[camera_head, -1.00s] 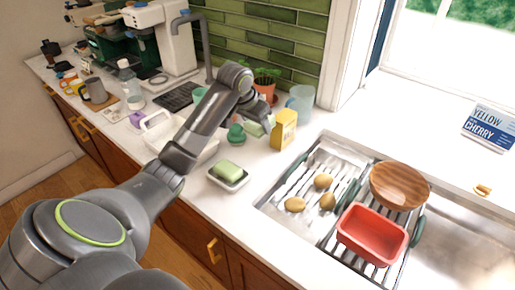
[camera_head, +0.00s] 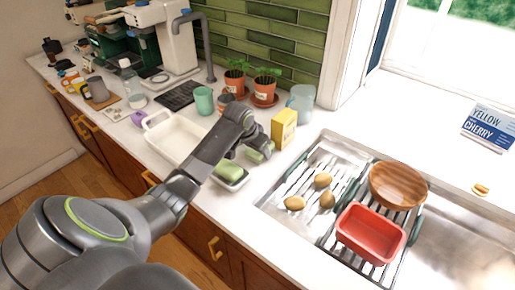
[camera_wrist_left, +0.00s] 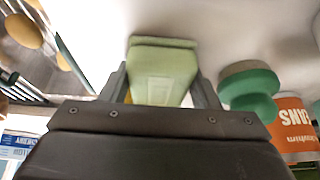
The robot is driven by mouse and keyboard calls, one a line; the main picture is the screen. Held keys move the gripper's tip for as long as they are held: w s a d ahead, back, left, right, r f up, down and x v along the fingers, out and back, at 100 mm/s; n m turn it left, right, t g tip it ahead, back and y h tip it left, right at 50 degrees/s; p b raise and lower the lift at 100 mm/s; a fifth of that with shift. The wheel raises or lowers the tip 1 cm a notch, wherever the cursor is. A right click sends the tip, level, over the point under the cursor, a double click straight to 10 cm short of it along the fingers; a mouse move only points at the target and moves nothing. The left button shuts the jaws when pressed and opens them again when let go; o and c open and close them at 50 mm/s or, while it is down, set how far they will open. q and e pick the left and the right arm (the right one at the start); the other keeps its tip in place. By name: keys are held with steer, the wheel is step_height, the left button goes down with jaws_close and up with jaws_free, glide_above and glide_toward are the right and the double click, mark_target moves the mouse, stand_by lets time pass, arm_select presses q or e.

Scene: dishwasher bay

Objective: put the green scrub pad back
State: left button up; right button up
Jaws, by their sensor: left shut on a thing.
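My left gripper (camera_head: 262,152) is shut on a pale green block, the green scrub pad (camera_wrist_left: 163,72), which sits between both fingers in the left wrist view. In the head view the gripper is low over the counter, just behind and right of a small white dish (camera_head: 238,184). The pad is mostly hidden there by the gripper, and I cannot tell whether it touches the counter. Another green block (camera_head: 227,169) lies on the dish, partly behind my arm. My right gripper is not in view.
A yellow box (camera_head: 284,128) stands close behind the gripper. A green knobbed scrubber (camera_wrist_left: 248,88) is beside the pad in the wrist view. A white basin (camera_head: 170,143) is left. The sink rack holds potatoes (camera_head: 323,180), a red tub (camera_head: 370,235) and a wooden bowl (camera_head: 398,185).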

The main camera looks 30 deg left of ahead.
arm_select(q)
steer(key=shift+f, duration=0.1)
steer(key=o, duration=1.1)
steer(key=shift+s+r, duration=0.15)
steer(key=shift+r, duration=0.3)
steer(key=v, duration=1.1)
steer(key=shift+s+r+b, duration=0.1)
steer(key=shift+b, duration=0.3)
